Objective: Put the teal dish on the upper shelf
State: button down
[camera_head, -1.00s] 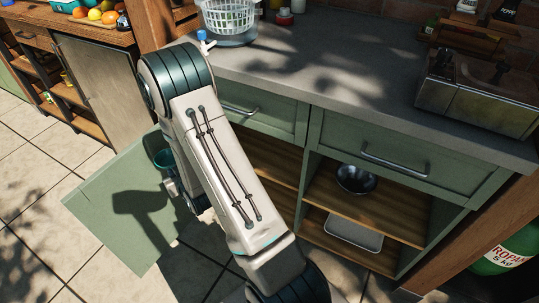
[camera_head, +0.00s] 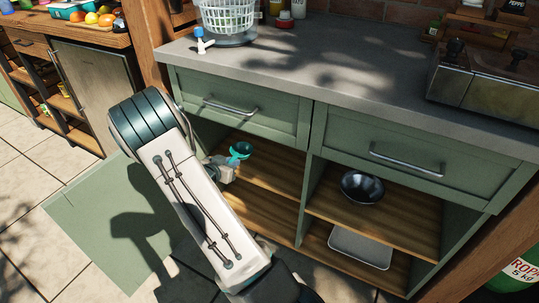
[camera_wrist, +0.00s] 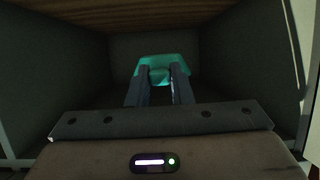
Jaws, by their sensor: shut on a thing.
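The teal dish (camera_head: 241,148) shows in the head view at the left bay of the green cabinet, over or in front of the upper shelf (camera_head: 275,170). My gripper (camera_head: 232,159) is shut on it. In the wrist view the dish (camera_wrist: 163,66) sits at the tips of the two fingers of my gripper (camera_wrist: 160,82), with dark cabinet walls around. The dish looks tilted in the head view. I cannot tell whether it touches the shelf. The lower shelf (camera_head: 270,212) lies below, partly behind my arm.
A dark metal bowl (camera_head: 362,187) stands on the right bay's upper shelf, with a pale tray (camera_head: 360,246) below it. The counter (camera_head: 300,80) and drawer handle (camera_head: 230,107) overhang the bay. An open green door (camera_head: 100,225) lies to the left.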

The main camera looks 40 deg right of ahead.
jog(key=shift+s+d+f, duration=0.1)
jog(key=shift+d+f, duration=0.05)
jog(key=shift+d, duration=0.05)
jog(key=b, duration=0.5)
send_over(257, 173)
jog(key=shift+m+g, duration=0.3)
jog(key=shift+g, duration=0.1)
notch_tip(257, 173, down, 7)
jog(key=shift+s+f, duration=0.1)
jog(key=shift+s, duration=0.05)
jog(key=shift+f+b, duration=0.9)
jog(key=shift+f, duration=0.95)
jog(key=shift+f, duration=0.2)
jog(key=c, duration=1.3)
grip_release()
jog(key=shift+r, duration=0.15)
